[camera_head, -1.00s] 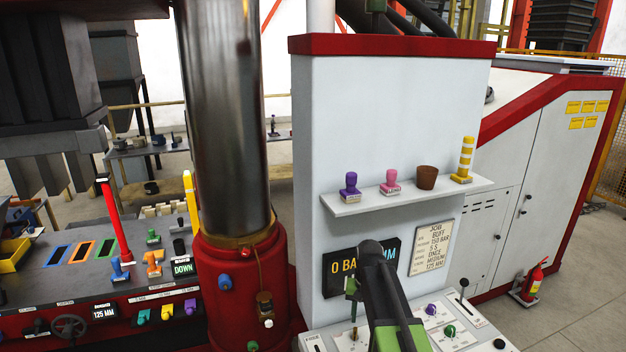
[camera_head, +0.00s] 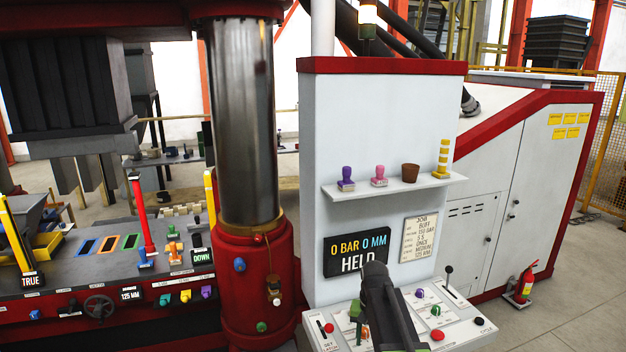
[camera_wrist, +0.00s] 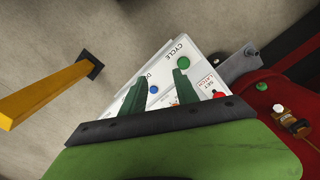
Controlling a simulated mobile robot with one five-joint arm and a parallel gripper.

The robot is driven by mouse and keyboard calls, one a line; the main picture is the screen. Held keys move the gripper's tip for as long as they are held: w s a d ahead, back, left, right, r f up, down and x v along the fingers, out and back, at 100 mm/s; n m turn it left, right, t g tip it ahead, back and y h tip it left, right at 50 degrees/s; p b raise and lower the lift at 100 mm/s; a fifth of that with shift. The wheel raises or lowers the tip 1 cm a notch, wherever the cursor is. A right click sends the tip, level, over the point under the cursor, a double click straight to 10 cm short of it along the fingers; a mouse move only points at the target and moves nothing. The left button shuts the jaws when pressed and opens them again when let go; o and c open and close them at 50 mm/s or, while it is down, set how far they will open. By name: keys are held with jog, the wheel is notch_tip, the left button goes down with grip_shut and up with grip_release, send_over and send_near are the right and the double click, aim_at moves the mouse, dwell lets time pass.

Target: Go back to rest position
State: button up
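My gripper (camera_head: 360,318) hangs at the front of the white control console (camera_head: 465,338), partly hidden by my dark arm in the head view. In the wrist view my gripper (camera_wrist: 159,78) has its two dark green fingers apart, with nothing between them. The console panel (camera_wrist: 160,68) lies beyond the fingers, with a green button, a blue button and a red button. I cannot tell the exact distance to it. The display (camera_head: 357,252) above the console reads 0 BAR 0 MM and HELD.
A shelf (camera_head: 400,187) on the white cabinet holds a purple stamp, a pink stamp, a brown pot and a striped yellow post. The red press column base (camera_head: 250,290) stands left of the console. A fire extinguisher (camera_head: 525,283) stands right, beside open floor. A yellow post (camera_wrist: 45,95) shows in the wrist view.

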jog(key=s+f+b, duration=0.2)
jog(key=f+b, duration=0.5)
jog(key=s+f+b, duration=0.3)
jog(key=f+b, duration=0.3)
jog(key=f, duration=0.1)
jog(key=s+f+n+b, duration=0.2)
jog(key=s+f+b, duration=0.2)
jog(key=s, duration=0.4)
jog(key=shift+s+f+n+b, duration=0.25)
jog(key=shift+f+n+b, duration=0.15)
jog(key=shift+b, duration=0.1)
